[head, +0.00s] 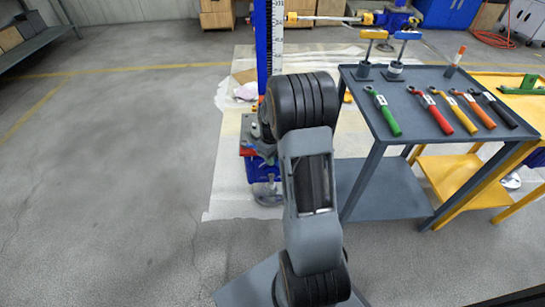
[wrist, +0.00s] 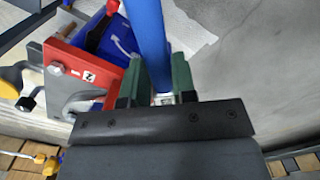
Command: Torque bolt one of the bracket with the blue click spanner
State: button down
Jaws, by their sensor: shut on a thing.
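My gripper (wrist: 158,80) shows in the wrist view with its green fingers shut on the round blue handle of the blue click spanner (wrist: 146,35). The handle runs up to the picture's top edge; the spanner's head cannot be made out. To the left is a red bracket (wrist: 75,65) with bolt heads (wrist: 57,68) on a grey plate, apart from the fingers in the picture. I cannot tell which bolt is bolt one. In the head view a small red part of the bracket (head: 247,152) shows left of my arm, which hides my gripper and the spanner.
A grey cart (head: 385,75) at right carries green (head: 382,110), red, yellow and black spanners. A yellow cart (head: 465,180) stands beside it. A blue column (head: 262,40) with a scale rises behind my arm. The floor at left is clear.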

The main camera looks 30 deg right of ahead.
jog(key=shift+f+b, duration=0.5)
jog(key=shift+f, duration=0.4)
dwell(0.4)
jog(key=w+a+m+p, duration=0.2)
jog(key=a+m, duration=0.8)
jog(key=a, duration=0.2)
jog(key=shift+a+y, duration=0.3)
dwell(1.5)
